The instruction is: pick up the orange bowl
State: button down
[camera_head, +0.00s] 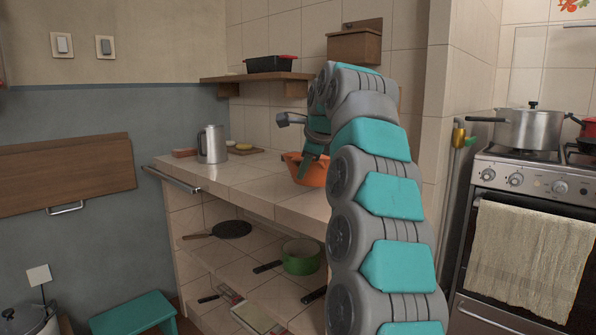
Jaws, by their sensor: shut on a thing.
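The orange bowl (309,172) is on or just above the tiled counter (232,182), toward its right end; I cannot tell whether its base touches the tiles. My gripper (305,176) reaches down at the bowl and is shut on it, seemingly at the rim. My teal and grey arm hides the right side of the bowl and much of the gripper, so the fingertips are hard to make out.
A metal kettle (212,144) and a small board (245,151) stand on the counter's left part. A wooden shelf (262,77) with a black pan (272,63) is above. A stove (530,185) with a steel pot (532,128) is at right. The counter's front left is clear.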

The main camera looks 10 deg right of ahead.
jog(key=s+d+b, duration=0.1)
jog(key=s+d, duration=0.2)
jog(key=s, duration=0.2)
jog(key=s+d+r+b, duration=0.1)
jog(key=s+d, duration=0.1)
jog(key=s, duration=0.4)
jog(key=shift+d+r, duration=0.15)
jog(key=shift+d, duration=0.25)
jog(key=c, duration=1.4)
grip_release()
grip_shut()
